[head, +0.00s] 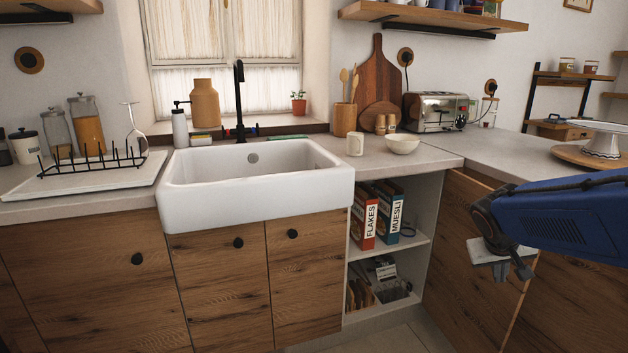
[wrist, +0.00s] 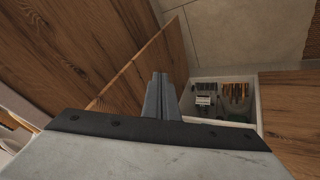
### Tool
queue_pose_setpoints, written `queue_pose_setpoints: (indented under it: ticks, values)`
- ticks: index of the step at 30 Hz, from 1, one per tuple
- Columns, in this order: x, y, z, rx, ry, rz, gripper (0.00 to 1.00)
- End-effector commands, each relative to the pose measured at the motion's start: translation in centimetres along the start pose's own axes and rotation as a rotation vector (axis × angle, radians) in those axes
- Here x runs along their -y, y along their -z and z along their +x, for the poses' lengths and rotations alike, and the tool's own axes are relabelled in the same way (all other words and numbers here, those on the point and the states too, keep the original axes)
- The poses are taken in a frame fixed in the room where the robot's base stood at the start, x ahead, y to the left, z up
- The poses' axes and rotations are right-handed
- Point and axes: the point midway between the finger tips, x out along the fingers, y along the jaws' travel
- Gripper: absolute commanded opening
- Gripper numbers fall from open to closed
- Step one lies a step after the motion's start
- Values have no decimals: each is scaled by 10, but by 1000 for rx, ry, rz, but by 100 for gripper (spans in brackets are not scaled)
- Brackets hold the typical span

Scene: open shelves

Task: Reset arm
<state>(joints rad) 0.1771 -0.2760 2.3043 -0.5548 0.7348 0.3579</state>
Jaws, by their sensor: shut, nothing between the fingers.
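My gripper (head: 512,270) is at the right of the head view, at the end of my blue arm, in front of the wooden cabinet fronts below the right counter. In the wrist view my gripper (wrist: 160,78) points forward with its fingers together and nothing between them. Wooden cabinet panels (wrist: 75,45) lie close by on the left of that view. The open shelf unit (head: 433,215) is to the left of my gripper in the head view, and the gripper is apart from it.
The shelves hold a flakes box (head: 364,222), a muesli box (head: 391,215) and smaller items. A white sink (head: 255,190) is set in the counter at centre. A toaster (head: 435,110) and a bowl (head: 402,144) stand on the counter (head: 510,152). Floor (head: 395,338) shows below the shelves.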

Motion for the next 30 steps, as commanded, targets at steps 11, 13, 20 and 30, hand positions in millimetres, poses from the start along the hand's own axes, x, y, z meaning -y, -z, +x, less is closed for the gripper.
queue_pose_setpoints:
  ticks: [11, 13, 20, 30]
  values:
    - [48, -97, -73, 6, 182, -21, 0]
    - [57, -116, -84, 5, 221, -31, 0]
    - [86, -173, -114, 2, 350, -68, 0]
    - [104, -208, -128, -2, 435, -99, 0]
